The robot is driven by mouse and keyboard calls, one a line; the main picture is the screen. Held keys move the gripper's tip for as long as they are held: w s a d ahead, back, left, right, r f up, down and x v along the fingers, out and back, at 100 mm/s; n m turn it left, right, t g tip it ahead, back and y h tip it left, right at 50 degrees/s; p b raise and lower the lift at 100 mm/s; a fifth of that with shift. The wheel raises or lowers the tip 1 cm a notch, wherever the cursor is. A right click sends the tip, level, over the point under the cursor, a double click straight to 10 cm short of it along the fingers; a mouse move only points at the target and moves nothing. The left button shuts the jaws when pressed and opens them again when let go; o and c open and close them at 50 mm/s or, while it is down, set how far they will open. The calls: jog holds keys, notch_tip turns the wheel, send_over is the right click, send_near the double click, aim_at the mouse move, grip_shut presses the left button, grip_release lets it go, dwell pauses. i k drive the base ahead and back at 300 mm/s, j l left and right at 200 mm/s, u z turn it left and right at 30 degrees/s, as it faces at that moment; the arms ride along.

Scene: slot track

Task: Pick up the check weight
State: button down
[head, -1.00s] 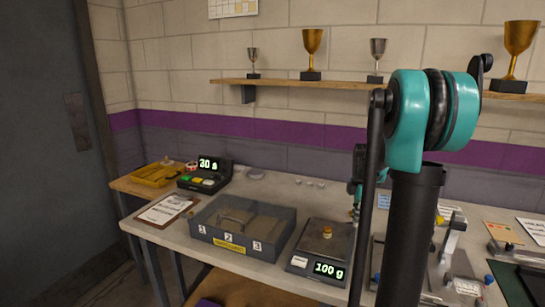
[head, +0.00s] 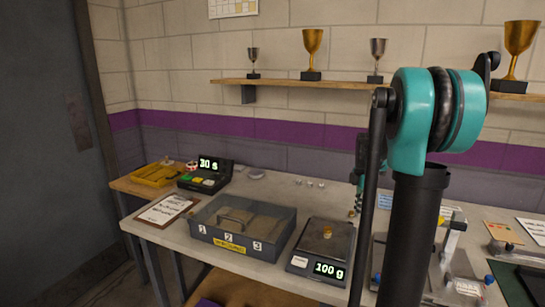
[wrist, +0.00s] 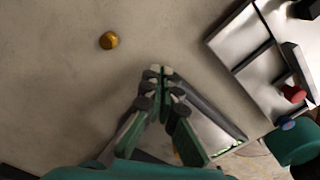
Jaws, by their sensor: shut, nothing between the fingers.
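A small brass-coloured weight (head: 327,232) stands on the dark pan of the scale (head: 318,253), whose display reads 100 g. In the wrist view an orange-gold bit (wrist: 177,155) shows beside my fingers, mostly hidden by them. A second round brass piece (wrist: 108,40) lies on the bench beyond the scale, apart from my fingers; I cannot tell which piece is the check weight. My gripper (wrist: 160,70) is shut and empty above the bench near the scale. In the head view my gripper (head: 359,200) is partly hidden behind my arm.
A grey numbered tray (head: 270,249) stands left of the scale. A timer (head: 205,180), yellow tray (head: 155,175) and clipboard (head: 165,209) are further left. A metal fixture (wrist: 262,50) with red and blue knobs is close on the right. Bench behind the scale is mostly clear.

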aim_at(327, 233)
jog(key=k, duration=0.95)
